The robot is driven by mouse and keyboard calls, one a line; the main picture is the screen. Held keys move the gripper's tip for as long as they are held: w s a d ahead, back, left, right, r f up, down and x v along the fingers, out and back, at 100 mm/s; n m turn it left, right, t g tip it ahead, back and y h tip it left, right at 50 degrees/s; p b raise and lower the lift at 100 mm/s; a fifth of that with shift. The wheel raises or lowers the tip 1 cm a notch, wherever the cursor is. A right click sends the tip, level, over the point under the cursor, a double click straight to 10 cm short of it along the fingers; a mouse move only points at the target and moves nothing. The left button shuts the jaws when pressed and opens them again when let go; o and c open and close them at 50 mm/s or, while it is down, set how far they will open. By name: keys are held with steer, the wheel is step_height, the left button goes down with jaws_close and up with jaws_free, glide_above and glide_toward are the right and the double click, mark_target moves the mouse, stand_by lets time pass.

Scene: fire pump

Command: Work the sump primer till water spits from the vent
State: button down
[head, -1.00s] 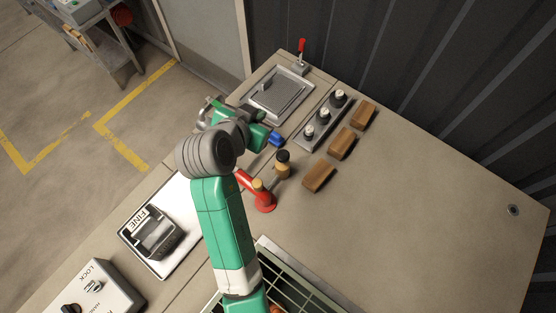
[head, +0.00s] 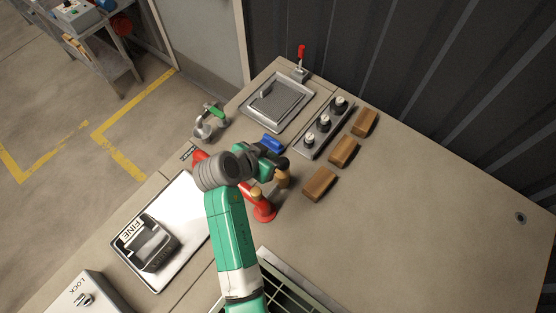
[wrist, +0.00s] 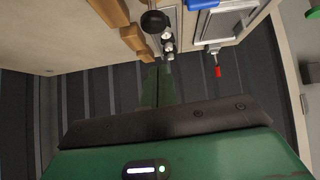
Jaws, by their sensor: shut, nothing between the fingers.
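A red fitting with a tan top (head: 264,211) stands on the bench beside my arm. A red piece (head: 198,156) shows on the arm's other side; whether they join is hidden. I cannot tell for certain that this is the sump primer. A tan post with a black cap (head: 284,180) stands just behind it; its black knob (wrist: 155,22) shows at the top of the wrist view. My gripper (head: 272,166) is beside this post, its fingertips hidden in the head view. In the wrist view its green fingers (wrist: 160,72) are together and empty. No water is visible.
Several wooden blocks (head: 343,151) lie to the right, near a panel of knobs (head: 323,124). A blue piece (head: 271,143) is close behind my gripper. A red-handled lever (head: 302,53) and a framed hatch (head: 278,104) are at the back.

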mark_target(285, 159)
steer(key=f, duration=0.2)
steer(key=w+d+f, duration=0.1)
steer(key=f, duration=0.1)
steer(key=w+d+f, duration=0.1)
steer(key=f, duration=0.1)
steer(key=shift+w+d+f, duration=0.1)
steer(key=shift+w+f, duration=0.05)
steer(key=shift+f, duration=0.45)
step_height(285, 159, down, 4)
steer(key=b, duration=0.4)
steer(key=shift+r, duration=0.2)
step_height(285, 159, up, 4)
steer(key=p, duration=0.3)
steer(key=shift+w+r+p, duration=0.1)
steer(key=shift+r+p, duration=0.1)
steer(key=shift+p, duration=0.15)
steer(key=v, duration=1)
